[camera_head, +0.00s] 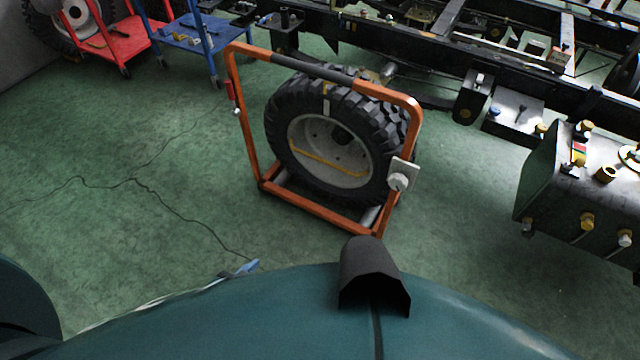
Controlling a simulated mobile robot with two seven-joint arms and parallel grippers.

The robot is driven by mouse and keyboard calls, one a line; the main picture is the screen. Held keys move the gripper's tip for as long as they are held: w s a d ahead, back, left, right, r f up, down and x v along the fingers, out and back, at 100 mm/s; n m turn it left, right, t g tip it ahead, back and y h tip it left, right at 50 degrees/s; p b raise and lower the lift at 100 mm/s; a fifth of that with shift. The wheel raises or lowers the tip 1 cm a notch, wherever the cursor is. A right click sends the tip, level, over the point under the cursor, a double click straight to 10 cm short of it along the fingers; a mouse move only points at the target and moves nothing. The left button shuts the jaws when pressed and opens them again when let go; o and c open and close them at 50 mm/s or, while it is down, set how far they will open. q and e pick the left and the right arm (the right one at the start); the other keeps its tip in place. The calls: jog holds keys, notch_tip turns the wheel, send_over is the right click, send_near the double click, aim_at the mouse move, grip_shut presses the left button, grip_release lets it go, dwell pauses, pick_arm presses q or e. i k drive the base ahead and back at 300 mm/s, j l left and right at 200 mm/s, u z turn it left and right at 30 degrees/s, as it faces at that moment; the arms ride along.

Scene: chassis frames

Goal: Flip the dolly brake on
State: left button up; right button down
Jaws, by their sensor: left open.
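The dolly is an orange tube frame (313,213) standing on the floor, holding a large black-tyred wheel (330,140) upright. A small red handle (229,90) sits on its left post, with a small pale knob (237,111) just below. A pale plate with a round knob (398,181) sits on its right post. I cannot tell for sure which part is the brake or how it is set. My left gripper (249,267) shows only as a small blue tip past my teal body, open, well short of the dolly and touching nothing there. My right gripper is not in view.
A red cart (125,45) and a blue cart (181,42) stand at the back left. A dark chassis frame (425,57) runs along the back right. A dark tank with brass caps (560,185) stands at the right. The green floor left of the dolly is clear.

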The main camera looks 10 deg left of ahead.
aim_at(235, 112)
jog(key=i+j, duration=1)
jog(key=j, duration=0.2)
jog(key=i+j+z, duration=0.1)
jog(key=i+j, duration=0.4)
jog(key=j, duration=0.1)
